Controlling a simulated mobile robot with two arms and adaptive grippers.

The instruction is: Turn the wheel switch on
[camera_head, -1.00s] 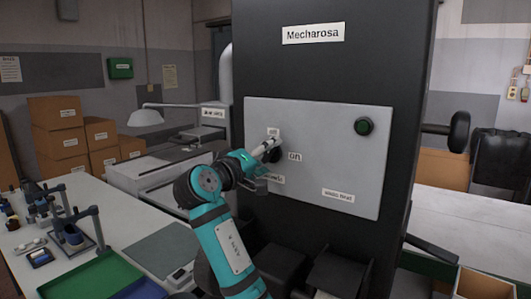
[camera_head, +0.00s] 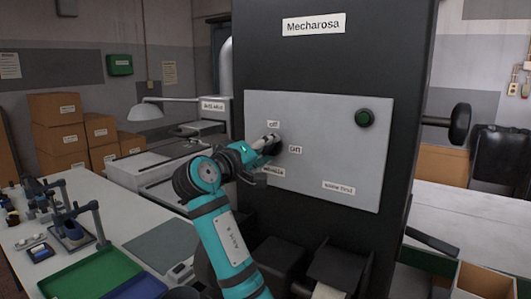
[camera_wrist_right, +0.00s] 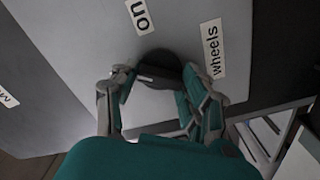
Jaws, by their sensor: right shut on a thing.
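The wheel switch (camera_head: 276,147) is a dark round knob on the light grey panel (camera_head: 320,150) of the black Mecharosa machine. An "off" label (camera_head: 273,124) sits above it, an "on" label (camera_head: 296,149) to its right and a "wheels" label (camera_head: 272,171) below it. My right gripper (camera_head: 268,143) is at the knob and partly covers it. In the right wrist view the fingers (camera_wrist_right: 158,80) are shut on the sides of the dark knob (camera_wrist_right: 158,60). The knob's pointing direction is hard to tell. My left gripper is out of view.
A dark green round button (camera_head: 364,118) sits at the panel's upper right. A white table (camera_head: 120,218) with a green tray (camera_head: 92,277) is at the left. Cardboard boxes (camera_head: 57,118) stand behind it. Dark bins (camera_head: 280,262) stand below the panel.

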